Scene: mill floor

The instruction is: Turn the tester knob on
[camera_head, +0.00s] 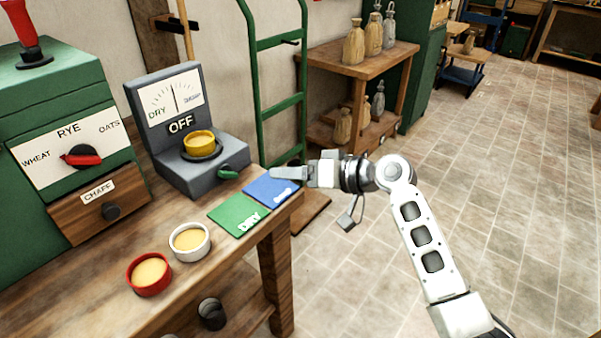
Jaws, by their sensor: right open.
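The grey tester (185,130) stands on the wooden bench against the wall. It has a dial with a needle, marked DRY at its left, and an OFF label (181,124). A yellow cup (200,143) sits on the tester's round seat. The green knob (228,172) is at the tester's lower right front. My right gripper (280,173) is open and empty, over the blue card at the bench's right edge, to the right of the knob and apart from it. My left gripper is not in view.
A green DRY card (239,215) and a blue card (272,191) lie before the tester. A white cup (190,242) and a red cup (149,273) stand nearer. The green mill (60,120) with its selector is at left. A green hand truck (255,90) stands behind.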

